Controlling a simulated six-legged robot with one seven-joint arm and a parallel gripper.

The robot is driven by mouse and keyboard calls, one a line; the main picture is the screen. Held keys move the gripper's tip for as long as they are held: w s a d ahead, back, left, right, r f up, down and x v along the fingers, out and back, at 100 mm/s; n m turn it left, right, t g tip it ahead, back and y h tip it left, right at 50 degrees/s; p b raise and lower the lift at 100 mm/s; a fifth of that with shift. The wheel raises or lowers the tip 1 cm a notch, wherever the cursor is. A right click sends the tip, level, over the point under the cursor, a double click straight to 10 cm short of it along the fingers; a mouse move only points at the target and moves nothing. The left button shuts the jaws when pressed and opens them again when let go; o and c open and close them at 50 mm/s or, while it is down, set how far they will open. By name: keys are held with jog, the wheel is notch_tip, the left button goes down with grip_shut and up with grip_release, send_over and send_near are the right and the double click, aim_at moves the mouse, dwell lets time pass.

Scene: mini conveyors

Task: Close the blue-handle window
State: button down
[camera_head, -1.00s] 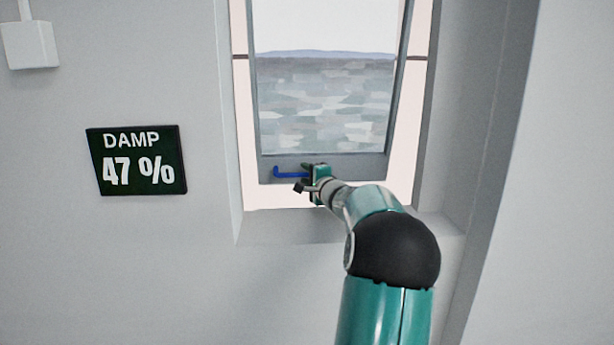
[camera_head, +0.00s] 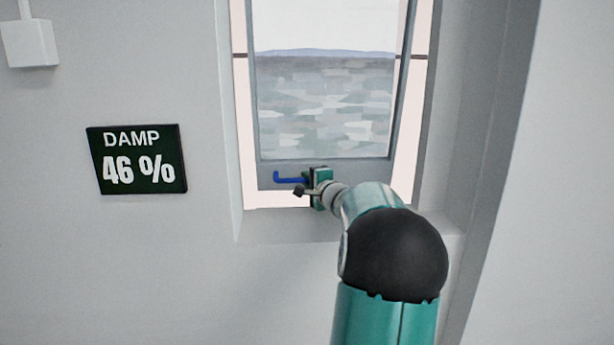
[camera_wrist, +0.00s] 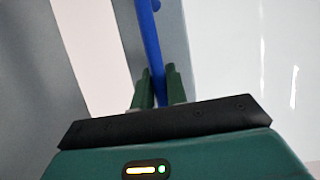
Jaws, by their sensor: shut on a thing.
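The window (camera_head: 325,174) is a grey-framed pane set in a wall recess, with a pale gap showing along its sides and below its bottom rail. The blue handle (camera_head: 289,179) is a bar on the bottom rail, with a short bent end at the left. My gripper (camera_head: 306,180) is at the right part of the handle. In the wrist view the blue handle (camera_wrist: 151,45) runs down between the two green fingers of my gripper (camera_wrist: 158,88), which are shut on it. The part of the handle deep between the fingers is hidden.
A dark sign (camera_head: 137,159) on the left wall reads "DAMP 46 %". A white box (camera_head: 29,43) hangs at the upper left. The recess has a sill (camera_head: 270,226) below the window and side walls close to my arm.

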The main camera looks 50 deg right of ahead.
jog(key=shift+m+g+y, duration=0.3)
jog(key=shift+g, duration=0.3)
jog(key=s+a, duration=0.2)
jog(key=a, duration=0.1)
jog(key=s+a, duration=0.6)
jog(key=shift+a+r, duration=0.25)
jog(key=shift+r, duration=0.05)
jog(key=shift+s+a+f, duration=0.1)
jog(key=shift+s+f, duration=0.05)
jog(key=shift+s+a, duration=0.25)
jog(key=c, duration=1.4)
grip_release()
jog(key=shift+s, duration=0.2)
jog(key=shift+w+f, duration=0.1)
jog(key=shift+w, duration=0.1)
jog(key=v, duration=1.3)
jog(key=shift+s, duration=0.35)
jog(key=shift+a+r, duration=0.1)
jog(key=shift+r, duration=0.15)
